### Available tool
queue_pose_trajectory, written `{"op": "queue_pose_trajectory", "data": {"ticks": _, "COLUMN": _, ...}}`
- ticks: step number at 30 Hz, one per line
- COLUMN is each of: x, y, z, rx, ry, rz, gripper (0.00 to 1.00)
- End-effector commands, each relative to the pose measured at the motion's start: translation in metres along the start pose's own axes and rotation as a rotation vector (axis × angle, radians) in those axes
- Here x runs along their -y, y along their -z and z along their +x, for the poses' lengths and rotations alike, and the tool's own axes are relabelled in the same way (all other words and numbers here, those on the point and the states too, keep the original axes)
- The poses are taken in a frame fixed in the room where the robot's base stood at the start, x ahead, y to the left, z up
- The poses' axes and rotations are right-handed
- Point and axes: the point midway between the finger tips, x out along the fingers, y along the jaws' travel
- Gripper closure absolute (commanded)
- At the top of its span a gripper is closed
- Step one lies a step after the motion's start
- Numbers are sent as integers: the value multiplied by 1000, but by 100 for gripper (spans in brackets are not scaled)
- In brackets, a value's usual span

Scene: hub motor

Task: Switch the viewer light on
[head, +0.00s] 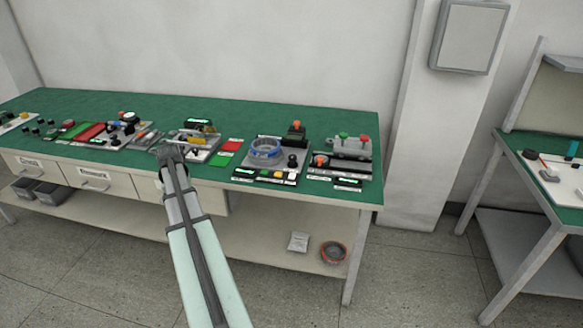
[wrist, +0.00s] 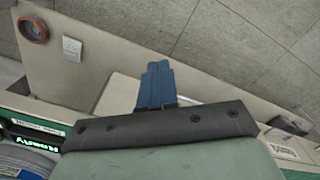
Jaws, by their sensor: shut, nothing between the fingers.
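My gripper (head: 168,152) is at the front edge of the green-topped bench (head: 230,108), near the left-middle stations in the head view. In the wrist view its blue fingers (wrist: 155,84) are closed together with nothing between them. I cannot tell which bench device is the viewer, or which control is its light switch; labels are too small to read. Candidates include the station with a blue ring (head: 265,149) and the black device with a lit green display (head: 199,124) behind my gripper. My arm hides part of the bench front.
A grey box with green and red buttons (head: 350,146) stands at the bench's right end. Red and green mats (head: 90,132) lie at the left. Drawers (head: 95,180) face the front. A red-rimmed bowl (head: 333,252) and a packet (head: 298,241) lie on the lower shelf. Another table stands right.

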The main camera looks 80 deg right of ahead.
Motion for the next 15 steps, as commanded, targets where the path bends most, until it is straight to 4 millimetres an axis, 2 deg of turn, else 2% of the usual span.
{"op": "queue_pose_trajectory", "data": {"ticks": 1, "x": -20, "y": 10, "z": -8, "rx": -2, "ry": 0, "rz": 31, "gripper": 100}}
{"op": "queue_pose_trajectory", "data": {"ticks": 6, "x": -78, "y": 26, "z": -32, "rx": -2, "ry": 0, "rz": 120, "gripper": 100}}
{"op": "queue_pose_trajectory", "data": {"ticks": 15, "x": -185, "y": 41, "z": -75, "rx": -1, "ry": -1, "rz": 276, "gripper": 100}}
